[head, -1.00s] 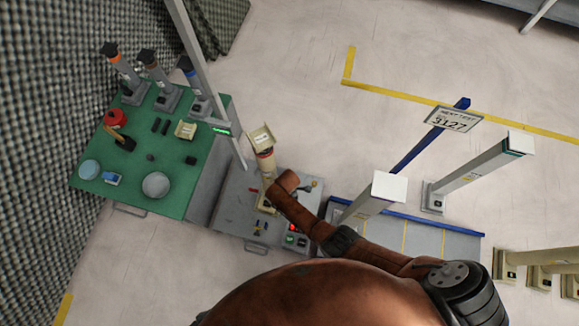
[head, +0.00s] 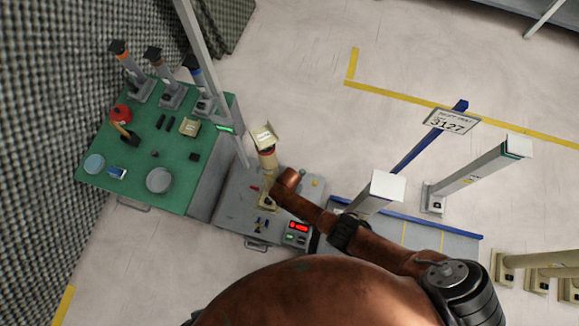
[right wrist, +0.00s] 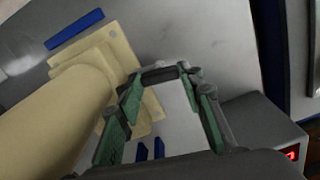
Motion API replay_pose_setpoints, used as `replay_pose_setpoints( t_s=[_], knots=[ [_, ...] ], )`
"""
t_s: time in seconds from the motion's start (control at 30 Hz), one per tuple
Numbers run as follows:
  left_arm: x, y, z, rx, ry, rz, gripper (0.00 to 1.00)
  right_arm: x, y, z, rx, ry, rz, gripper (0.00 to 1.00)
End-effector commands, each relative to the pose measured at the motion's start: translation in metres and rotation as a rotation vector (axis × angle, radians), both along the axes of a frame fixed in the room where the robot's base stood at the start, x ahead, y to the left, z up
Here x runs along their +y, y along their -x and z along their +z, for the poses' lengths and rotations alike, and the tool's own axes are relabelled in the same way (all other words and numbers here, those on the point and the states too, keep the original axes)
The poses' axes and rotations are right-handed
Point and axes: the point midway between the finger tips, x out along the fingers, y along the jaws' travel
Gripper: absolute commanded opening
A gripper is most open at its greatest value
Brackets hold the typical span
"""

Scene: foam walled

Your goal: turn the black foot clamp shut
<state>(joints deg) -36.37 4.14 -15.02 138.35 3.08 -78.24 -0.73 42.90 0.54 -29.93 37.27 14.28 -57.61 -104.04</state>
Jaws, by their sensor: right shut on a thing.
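The beige column (head: 266,158) stands on the grey bench, and its square beige foot (right wrist: 112,62) shows in the right wrist view. A short black bar (right wrist: 160,74), which looks like the foot clamp, lies at the foot's edge. My right gripper (right wrist: 165,82) has its green-padded fingers spread to either side of this bar, with the tips against its ends. How far the clamp is turned cannot be told. In the head view my right wrist is beside the column's lower part and hides the clamp and fingers. My left gripper is not in view.
The grey bench (head: 232,208) carries small blue and red parts and a red-digit display (head: 298,227). A green-topped table (head: 135,180) with several columns and dishes stands left. A grey post rises behind the bench. A white-topped column (head: 377,192) stands close to my right arm.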

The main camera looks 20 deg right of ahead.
Motion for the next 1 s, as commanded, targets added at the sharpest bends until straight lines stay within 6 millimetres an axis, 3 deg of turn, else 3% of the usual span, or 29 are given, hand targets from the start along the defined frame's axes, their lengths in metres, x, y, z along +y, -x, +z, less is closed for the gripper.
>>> replay_pose_setpoints(
  t_s=[0.4, 0.9, 0.93, 1.0],
  knots=[
    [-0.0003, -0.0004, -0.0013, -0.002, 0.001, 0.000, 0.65, -0.0023, 0.0000, -0.0008, 0.000, 0.003, 0.164, 0.10],
    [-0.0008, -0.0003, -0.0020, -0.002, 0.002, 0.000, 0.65, -0.0021, -0.0003, -0.0006, -0.001, 0.003, 0.183, 0.10],
    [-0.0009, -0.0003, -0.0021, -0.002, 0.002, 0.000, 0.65, -0.0021, -0.0003, -0.0006, -0.001, 0.003, 0.183, 0.35],
    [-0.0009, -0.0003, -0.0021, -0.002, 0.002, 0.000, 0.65, -0.0020, -0.0003, -0.0005, -0.001, 0.003, 0.183, 0.40]
  ],
)
